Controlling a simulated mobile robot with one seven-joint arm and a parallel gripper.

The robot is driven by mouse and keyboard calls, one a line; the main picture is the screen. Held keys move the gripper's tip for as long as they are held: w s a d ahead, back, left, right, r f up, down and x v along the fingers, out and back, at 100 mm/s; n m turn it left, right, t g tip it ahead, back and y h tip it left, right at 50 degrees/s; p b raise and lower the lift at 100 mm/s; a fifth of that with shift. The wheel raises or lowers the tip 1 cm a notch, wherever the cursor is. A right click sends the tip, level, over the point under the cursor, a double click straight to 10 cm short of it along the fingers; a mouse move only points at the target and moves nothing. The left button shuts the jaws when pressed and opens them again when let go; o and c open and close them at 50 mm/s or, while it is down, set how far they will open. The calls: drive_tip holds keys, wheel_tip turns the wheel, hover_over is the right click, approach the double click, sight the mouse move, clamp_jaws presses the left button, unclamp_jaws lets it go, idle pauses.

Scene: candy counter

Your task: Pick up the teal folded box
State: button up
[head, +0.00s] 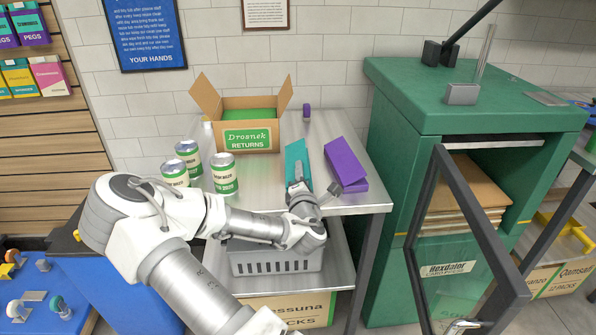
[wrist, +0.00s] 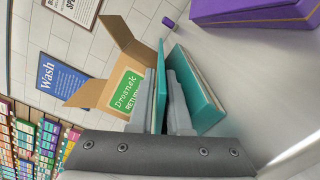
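The teal folded box (head: 297,153) stands on the metal table, left of a purple folded box (head: 343,163). My gripper (head: 299,186) is at its near end and hides its lower part in the head view. In the wrist view, a thin teal panel (wrist: 161,75) lies between my two grey fingers (wrist: 165,88). A thicker teal part with pale edges (wrist: 203,100) lies just right of the right finger. The fingers are close to the thin panel on both sides. I cannot tell whether they press on it.
An open cardboard returns box (head: 248,113) stands behind, and several cans (head: 223,175) stand left. The purple box also shows in the wrist view (wrist: 255,10). A grey basket (head: 275,262) sits on the lower shelf. A green cabinet (head: 395,140) with an open door is right.

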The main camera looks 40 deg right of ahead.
drive_tip(key=shift+x, duration=1.6)
clamp_jaws()
drive_tip(key=shift+r, duration=0.1)
